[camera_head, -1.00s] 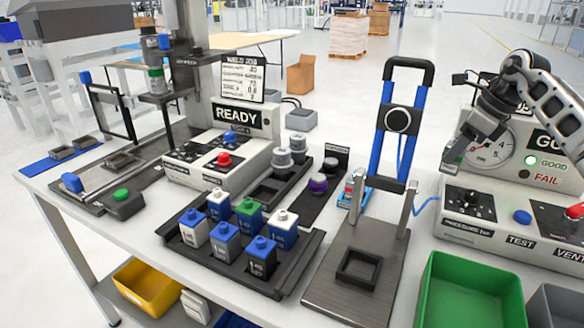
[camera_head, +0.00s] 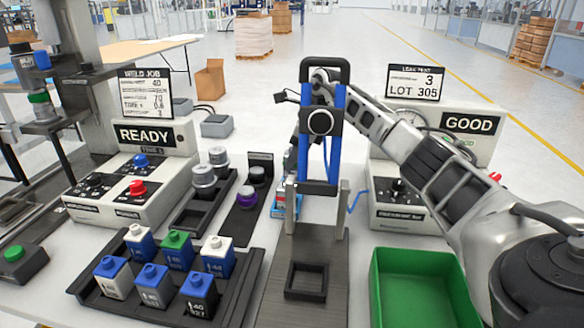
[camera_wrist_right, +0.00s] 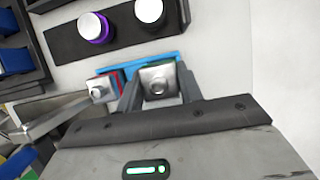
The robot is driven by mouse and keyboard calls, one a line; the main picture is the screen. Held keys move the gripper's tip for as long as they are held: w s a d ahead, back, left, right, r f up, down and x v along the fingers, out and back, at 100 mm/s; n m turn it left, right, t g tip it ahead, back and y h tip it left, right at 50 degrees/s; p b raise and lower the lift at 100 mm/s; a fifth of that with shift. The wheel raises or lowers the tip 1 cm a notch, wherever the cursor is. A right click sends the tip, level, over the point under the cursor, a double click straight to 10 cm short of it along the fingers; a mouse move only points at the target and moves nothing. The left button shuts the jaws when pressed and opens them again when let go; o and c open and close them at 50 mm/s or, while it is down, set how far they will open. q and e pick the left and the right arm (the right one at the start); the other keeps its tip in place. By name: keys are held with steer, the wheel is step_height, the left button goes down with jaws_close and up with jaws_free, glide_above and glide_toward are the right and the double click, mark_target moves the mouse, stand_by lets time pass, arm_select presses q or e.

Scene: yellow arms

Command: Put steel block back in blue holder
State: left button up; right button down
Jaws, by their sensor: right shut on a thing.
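The steel block (camera_wrist_right: 158,80) has a round metal knob on its grey top and shows in the right wrist view. My right gripper (camera_wrist_right: 159,92) is shut on it, one finger on each side. The blue holder (camera_wrist_right: 128,66) shows right around and behind the block; I cannot tell whether the block is seated in it or just above. A second knobbed block with red sides (camera_wrist_right: 103,86) stands at the left of the holder. In the head view, the blue holder (camera_head: 279,210) is partly hidden by the black-and-blue clamp frame, as is my right gripper. My left gripper is not in view.
The upright clamp frame (camera_head: 309,150) stands close in front of my right wrist. A black tray (camera_head: 238,292) with several capped blocks is to its left. A green bin (camera_head: 420,290) lies right, beneath my right arm. A purple-ringed knob (camera_wrist_right: 95,27) is near the holder.

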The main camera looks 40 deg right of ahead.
steer(key=shift+f, duration=1.5)
steer(key=shift+f, duration=0.15)
steer(key=c, duration=0.9)
jaws_free()
steer(key=shift+f, duration=0.1)
steer(key=shift+r, duration=0.4)
steer(key=v, duration=1.1)
steer(key=shift+s+d+r, duration=0.1)
steer(key=shift+d+r, duration=0.05)
steer(key=shift+r, duration=0.15)
